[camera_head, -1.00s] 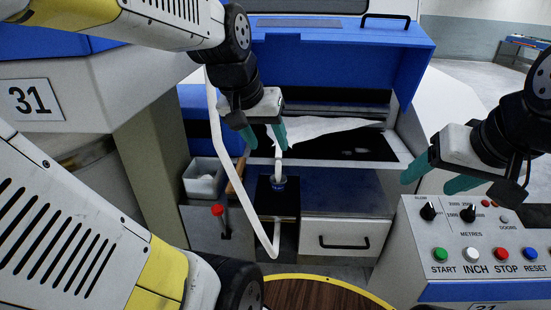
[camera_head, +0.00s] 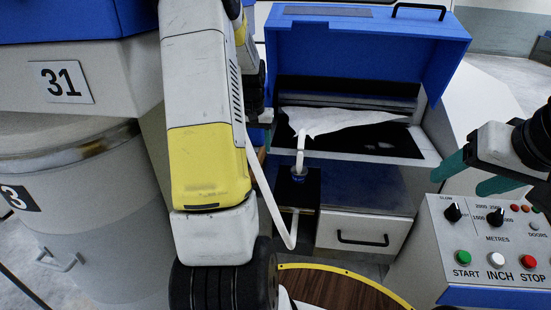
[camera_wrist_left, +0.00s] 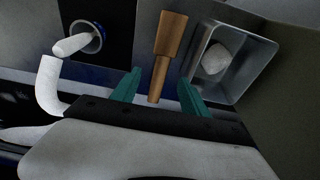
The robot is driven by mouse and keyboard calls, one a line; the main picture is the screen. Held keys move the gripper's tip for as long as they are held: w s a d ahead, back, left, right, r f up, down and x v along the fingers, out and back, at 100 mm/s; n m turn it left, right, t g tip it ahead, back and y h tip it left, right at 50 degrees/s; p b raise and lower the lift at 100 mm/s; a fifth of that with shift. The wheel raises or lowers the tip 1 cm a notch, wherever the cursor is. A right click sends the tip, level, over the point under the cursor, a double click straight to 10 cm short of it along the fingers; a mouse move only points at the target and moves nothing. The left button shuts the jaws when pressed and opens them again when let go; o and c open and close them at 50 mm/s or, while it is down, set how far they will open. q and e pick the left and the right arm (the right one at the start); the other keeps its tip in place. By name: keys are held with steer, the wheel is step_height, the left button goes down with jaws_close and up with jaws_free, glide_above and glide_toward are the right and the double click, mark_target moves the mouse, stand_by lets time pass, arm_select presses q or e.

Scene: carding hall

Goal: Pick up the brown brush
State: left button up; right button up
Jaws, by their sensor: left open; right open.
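The brown brush (camera_wrist_left: 168,48) shows in the left wrist view, with a broad darker end at the top and a narrow handle pointing down. My left gripper (camera_wrist_left: 160,84) is open, its teal fingers on either side of the handle in that view. I cannot tell whether they touch it. In the head view my left arm hides most of the brush and the left fingers. My right gripper (camera_head: 459,184) is open and empty above the control panel.
A grey metal bin (camera_wrist_left: 246,61) with a white lump stands right of the brush in the wrist view. The blue-lidded machine (camera_head: 370,50) and the button panel (camera_head: 490,235) stand close by.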

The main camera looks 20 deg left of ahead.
mark_target(258, 161)
arm_select(q)
steer(key=shift+w+a+f, duration=0.1)
steer(key=shift+a+f, duration=0.1)
steer(key=shift+f, duration=0.25)
steer(key=shift+w+a+f, duration=0.1)
steer(key=shift+a+f, duration=0.1)
steer(key=shift+f, duration=0.2)
steer(key=f, duration=0.2)
steer(key=w+f, duration=0.1)
steer(key=f, duration=0.4)
steer(key=shift+w+f, duration=0.1)
steer(key=shift+w, duration=0.15)
jaws_close()
